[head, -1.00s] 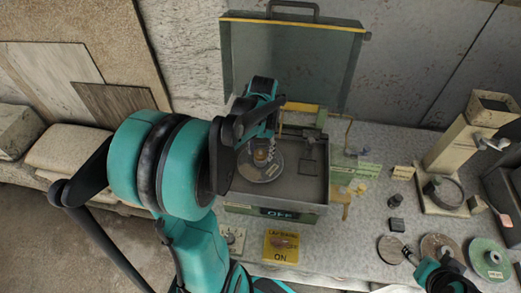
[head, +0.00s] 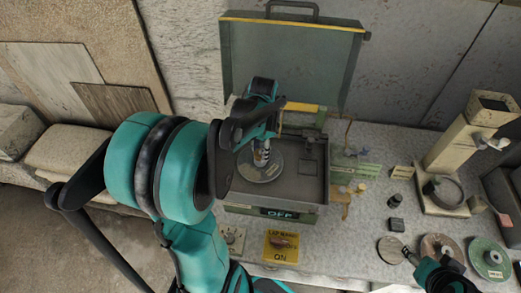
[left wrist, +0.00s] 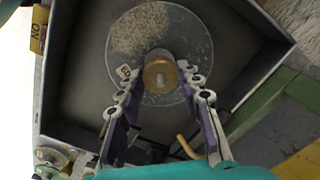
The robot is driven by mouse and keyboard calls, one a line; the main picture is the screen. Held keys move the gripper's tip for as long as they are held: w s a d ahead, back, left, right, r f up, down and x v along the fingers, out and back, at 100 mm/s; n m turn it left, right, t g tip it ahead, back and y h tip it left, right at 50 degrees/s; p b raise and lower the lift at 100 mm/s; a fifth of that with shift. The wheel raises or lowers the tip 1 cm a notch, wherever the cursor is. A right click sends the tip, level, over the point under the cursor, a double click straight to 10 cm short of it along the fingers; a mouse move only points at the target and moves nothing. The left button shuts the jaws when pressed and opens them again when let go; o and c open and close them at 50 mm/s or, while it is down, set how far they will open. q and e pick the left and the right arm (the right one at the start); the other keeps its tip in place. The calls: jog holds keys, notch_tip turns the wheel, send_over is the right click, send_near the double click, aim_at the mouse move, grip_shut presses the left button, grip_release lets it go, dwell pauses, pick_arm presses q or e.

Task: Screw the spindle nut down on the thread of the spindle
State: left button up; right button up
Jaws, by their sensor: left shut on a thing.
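The brass-coloured spindle nut (left wrist: 160,74) sits at the middle of a round grey disc (left wrist: 192,38) in the left wrist view. My left gripper (left wrist: 161,84) has its fingers on either side of the nut and is shut on it. In the head view the left gripper (head: 262,158) points down over the disc (head: 270,172), inside the machine's tray. The spindle and its thread are hidden by the nut and the fingers, so I cannot tell how far down the nut sits. My right gripper (head: 408,254) shows partly at the bottom right, too small to read.
The grey tray (head: 313,185) has raised walls and an open lid (head: 290,60) behind it. Several discs, including a green one (head: 489,258), and a cream stand (head: 455,150) are at right.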

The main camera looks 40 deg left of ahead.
pick_arm(q)
jog(key=m, duration=1)
jog(key=shift+m, duration=0.3)
jog(key=o, duration=1.4)
jog(key=shift+c, duration=1.6)
